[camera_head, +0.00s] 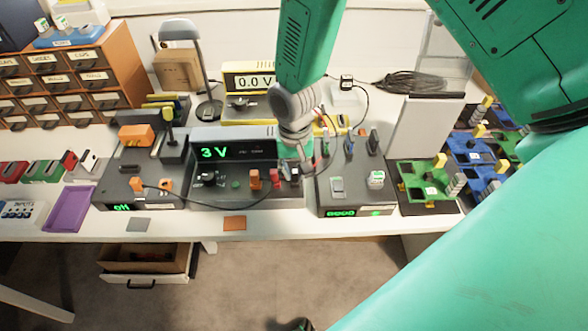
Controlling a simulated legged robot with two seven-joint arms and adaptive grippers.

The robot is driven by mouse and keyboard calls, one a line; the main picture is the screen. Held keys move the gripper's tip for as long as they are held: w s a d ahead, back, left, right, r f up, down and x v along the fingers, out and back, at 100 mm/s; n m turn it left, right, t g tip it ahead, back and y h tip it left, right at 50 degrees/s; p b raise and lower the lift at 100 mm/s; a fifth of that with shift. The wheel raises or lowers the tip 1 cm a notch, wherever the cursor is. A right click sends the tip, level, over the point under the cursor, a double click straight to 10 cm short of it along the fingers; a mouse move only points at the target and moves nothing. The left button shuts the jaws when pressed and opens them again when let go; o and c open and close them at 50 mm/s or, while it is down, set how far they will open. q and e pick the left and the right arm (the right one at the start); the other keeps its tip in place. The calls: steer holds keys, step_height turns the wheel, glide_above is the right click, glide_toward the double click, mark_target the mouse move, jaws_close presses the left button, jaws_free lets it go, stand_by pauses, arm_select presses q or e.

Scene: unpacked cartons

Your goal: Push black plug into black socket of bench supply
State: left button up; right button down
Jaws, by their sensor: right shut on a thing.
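The bench supply (230,196) stands mid-table with a green "3 V" display (228,151). Orange and red plugs or posts stand on its front shelf. My right gripper (294,163) reaches down over the right end of this shelf. It is shut on a small dark piece, apparently the black plug (295,173). My wrist and fingers partly cover it. The black socket is not clearly visible under it, so I cannot tell whether the plug is seated. My left gripper is not in view.
Grey instruments flank the supply on the left (140,192) and right (352,199). A dark lead crosses the front. A yellow "0.0 V" meter (249,78) stands behind. Green and blue boards lie right. The table's front edge has some clear room.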

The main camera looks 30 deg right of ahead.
mark_target(294, 170)
steer(key=c, duration=1.4)
jaws_free()
steer(key=shift+r, duration=0.1)
steer(key=shift+r, duration=0.35)
step_height(294, 170, up, 11)
